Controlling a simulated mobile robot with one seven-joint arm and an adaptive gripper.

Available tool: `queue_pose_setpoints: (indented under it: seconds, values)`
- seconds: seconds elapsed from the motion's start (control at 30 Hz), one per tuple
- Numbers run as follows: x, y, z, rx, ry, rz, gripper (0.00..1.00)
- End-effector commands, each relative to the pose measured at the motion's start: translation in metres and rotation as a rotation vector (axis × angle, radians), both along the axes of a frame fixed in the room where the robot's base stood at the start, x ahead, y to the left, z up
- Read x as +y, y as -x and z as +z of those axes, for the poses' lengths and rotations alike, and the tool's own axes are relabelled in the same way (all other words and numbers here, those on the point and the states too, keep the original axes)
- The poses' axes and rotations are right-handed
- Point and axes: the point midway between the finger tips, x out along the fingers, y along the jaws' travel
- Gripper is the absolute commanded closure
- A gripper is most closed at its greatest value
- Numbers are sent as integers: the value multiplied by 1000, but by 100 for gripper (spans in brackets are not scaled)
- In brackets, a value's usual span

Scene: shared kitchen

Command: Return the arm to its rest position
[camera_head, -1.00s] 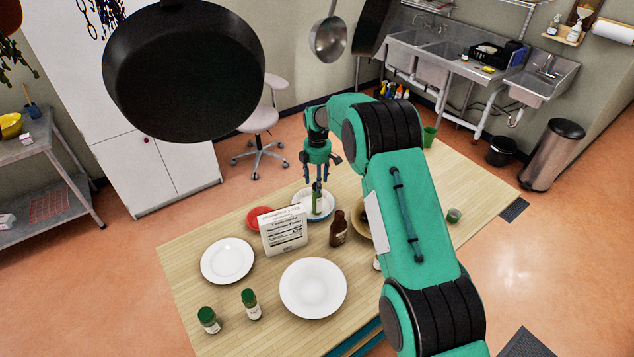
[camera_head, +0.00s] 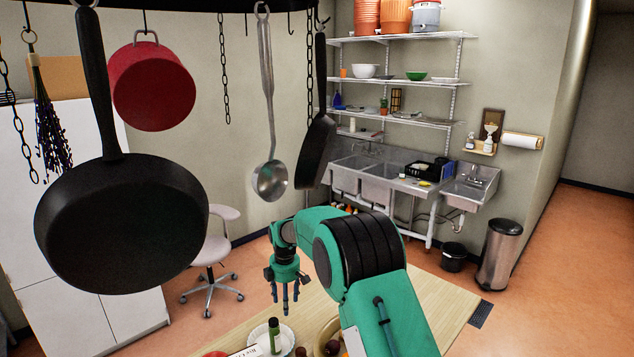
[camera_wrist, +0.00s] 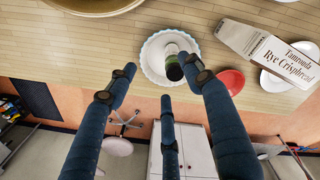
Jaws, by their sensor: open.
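My green arm (camera_head: 375,300) reaches out over the wooden table (camera_head: 440,300) from the lower right of the head view. My gripper (camera_head: 285,300) points down with its dark blue fingers spread and nothing between them. In the wrist view my gripper (camera_wrist: 163,85) is open too. The bottle (camera_wrist: 173,66) and bowl (camera_wrist: 152,62) also show beyond the fingertips in the wrist view.
A box labelled Rye Crispbread (camera_wrist: 262,42), a red dish (camera_wrist: 231,80) and a white plate (camera_wrist: 285,78) are near the bowl. A black pan (camera_head: 120,220), a ladle (camera_head: 268,130) and a red pot (camera_head: 152,85) hang before the camera. An office chair (camera_head: 213,245) stands behind the table.

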Motion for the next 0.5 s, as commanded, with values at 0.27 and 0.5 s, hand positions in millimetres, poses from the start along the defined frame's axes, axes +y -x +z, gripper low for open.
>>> queue_pose_setpoints:
  seconds: [0.27, 0.5]
  values:
    - [-52, 15, 67, -51, -34, -194, 49]
    - [-88, 34, 111, -85, -62, -332, 49]
